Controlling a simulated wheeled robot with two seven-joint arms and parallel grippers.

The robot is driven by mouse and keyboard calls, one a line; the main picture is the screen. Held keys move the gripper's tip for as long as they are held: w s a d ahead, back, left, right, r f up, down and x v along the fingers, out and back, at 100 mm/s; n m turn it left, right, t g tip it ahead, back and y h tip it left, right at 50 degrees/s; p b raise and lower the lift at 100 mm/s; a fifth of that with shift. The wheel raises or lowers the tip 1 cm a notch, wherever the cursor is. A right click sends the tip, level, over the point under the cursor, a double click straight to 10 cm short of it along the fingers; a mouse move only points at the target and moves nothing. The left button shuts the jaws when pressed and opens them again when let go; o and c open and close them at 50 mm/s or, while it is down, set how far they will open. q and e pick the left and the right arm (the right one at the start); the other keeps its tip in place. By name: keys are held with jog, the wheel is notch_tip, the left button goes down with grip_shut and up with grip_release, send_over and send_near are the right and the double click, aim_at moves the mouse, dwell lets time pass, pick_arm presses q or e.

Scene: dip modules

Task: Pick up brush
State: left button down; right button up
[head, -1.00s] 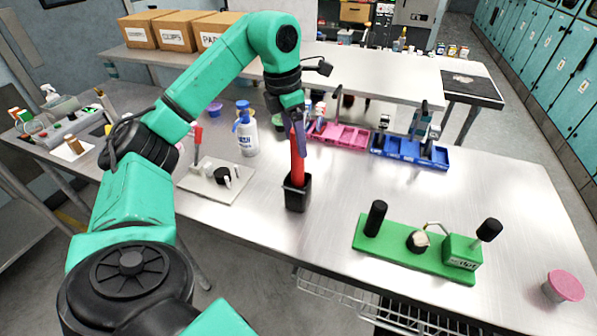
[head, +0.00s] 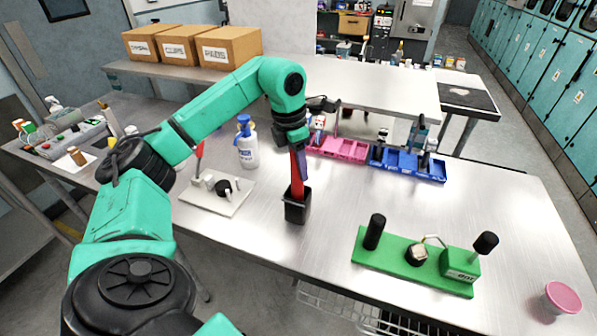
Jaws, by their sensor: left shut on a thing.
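The brush (head: 297,183) has a red handle and stands upright, slightly tilted, with its lower end inside a small black square holder (head: 297,211) near the table's front edge. My left gripper (head: 298,155) reaches down from above and is shut on the upper part of the handle. The gripper hides part of the handle, and the holder hides the brush's lower end. My right gripper is not in view.
A green fixture (head: 415,262) with black knobs stands at the right front, beside a pink-lidded cup (head: 561,298). A white plate fixture (head: 218,192) and a blue-topped bottle (head: 246,143) stand left. Pink (head: 338,148) and blue (head: 408,165) trays lie behind.

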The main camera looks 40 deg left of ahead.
pick_arm(q)
notch_tip(320, 180, up, 9)
jog(key=shift+f+p, duration=0.1)
jog(key=shift+p, duration=0.25)
notch_tip(320, 180, up, 11)
jog(key=p, duration=0.7)
jog(key=c, duration=1.1)
grip_release()
grip_shut()
